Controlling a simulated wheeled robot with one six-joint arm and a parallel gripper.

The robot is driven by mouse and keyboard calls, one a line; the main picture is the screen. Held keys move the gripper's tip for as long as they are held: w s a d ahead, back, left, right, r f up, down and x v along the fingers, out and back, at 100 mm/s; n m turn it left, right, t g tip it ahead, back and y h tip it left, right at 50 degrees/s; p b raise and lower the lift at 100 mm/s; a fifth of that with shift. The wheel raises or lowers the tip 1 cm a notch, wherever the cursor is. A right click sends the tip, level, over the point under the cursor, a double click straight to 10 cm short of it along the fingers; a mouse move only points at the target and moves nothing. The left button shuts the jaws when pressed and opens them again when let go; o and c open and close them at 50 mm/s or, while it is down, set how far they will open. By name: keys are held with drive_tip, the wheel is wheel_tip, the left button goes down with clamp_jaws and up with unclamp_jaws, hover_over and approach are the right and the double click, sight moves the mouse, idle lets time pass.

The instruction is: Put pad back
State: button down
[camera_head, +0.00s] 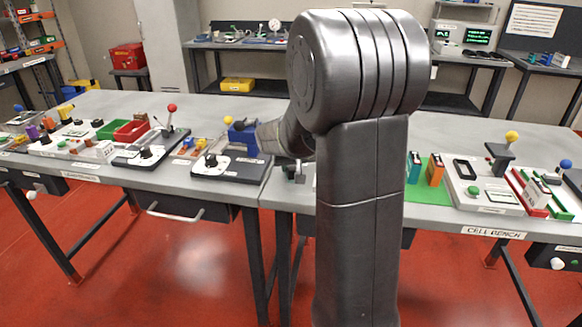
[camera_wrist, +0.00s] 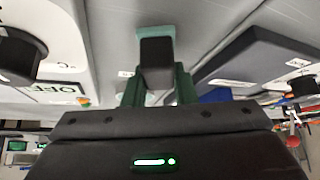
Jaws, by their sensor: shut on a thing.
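In the wrist view my gripper (camera_wrist: 157,92) is shut on a dark block with a teal edge, which I take to be the pad (camera_wrist: 156,55). The dark green fingers stand on either side of it. A grey table surface lies beyond it, and I cannot tell if the pad touches it. In the head view my arm reaches over the gap between two tables and hides most of the gripper. I cannot make out the pad there, nor a clear empty place for it.
A black-topped board with a blue block (camera_head: 243,138) is left of my arm. Teal (camera_head: 413,167) and orange (camera_head: 434,170) blocks stand on a green mat (camera_head: 428,194) at right. A red tray (camera_head: 131,130) is far left.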

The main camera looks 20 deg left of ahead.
drive_tip(key=shift+f, duration=0.15)
drive_tip(key=shift+f, duration=0.15)
drive_tip(key=c, duration=1.2)
unclamp_jaws()
drive_tip(key=shift+o, duration=0.2)
drive_tip(key=shift+r, duration=0.35)
drive_tip(key=v, duration=1.1)
drive_tip(key=shift+s+d+r+p, duration=0.15)
drive_tip(key=shift+d+r+p, duration=0.1)
drive_tip(key=shift+p, duration=0.15)
drive_tip(key=shift+a, duration=0.1)
